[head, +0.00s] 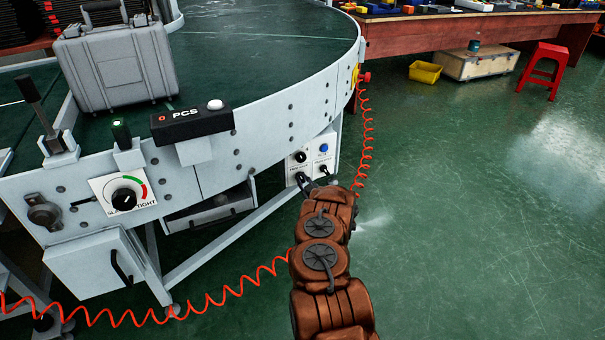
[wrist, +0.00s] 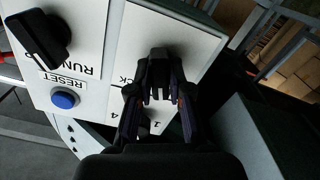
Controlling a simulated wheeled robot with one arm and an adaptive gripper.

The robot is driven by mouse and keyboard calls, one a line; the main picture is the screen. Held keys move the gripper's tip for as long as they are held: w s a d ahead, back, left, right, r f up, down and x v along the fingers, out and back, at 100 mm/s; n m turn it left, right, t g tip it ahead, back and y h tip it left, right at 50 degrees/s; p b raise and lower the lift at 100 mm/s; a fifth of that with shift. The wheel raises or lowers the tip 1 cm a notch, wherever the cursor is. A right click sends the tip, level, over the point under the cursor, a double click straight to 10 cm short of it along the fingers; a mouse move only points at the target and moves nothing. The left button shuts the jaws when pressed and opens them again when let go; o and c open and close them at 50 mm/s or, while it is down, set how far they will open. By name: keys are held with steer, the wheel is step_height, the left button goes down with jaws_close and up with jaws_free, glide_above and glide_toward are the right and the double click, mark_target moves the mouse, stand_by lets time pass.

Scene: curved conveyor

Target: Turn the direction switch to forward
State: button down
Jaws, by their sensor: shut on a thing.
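My gripper (wrist: 158,82) is shut on a dark switch knob on a white control panel (wrist: 192,35) in the wrist view. The knob is mostly hidden between the fingers. Part of an upside-down label ending in "CK" shows beside it, so I take it for the direction switch; its exact angle cannot be told. In the head view my gripper (head: 313,181) reaches the lower part of the small panel on the conveyor's frame, and the knob is too small to make out there.
A black RUN knob (wrist: 38,38) and a blue RESET button (wrist: 65,100) sit beside my gripper; the button also shows in the head view (head: 323,147). A red coiled cable (head: 245,285) hangs near my arm.

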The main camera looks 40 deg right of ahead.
steer(key=shift+r+n+p, duration=0.2)
steer(key=shift+n+p, duration=0.4)
steer(key=shift+p, duration=0.15)
steer(key=shift+f+n, duration=0.15)
steer(key=shift+n, duration=0.15)
steer(key=c, duration=1.1)
jaws_free()
steer(key=shift+v, duration=6)
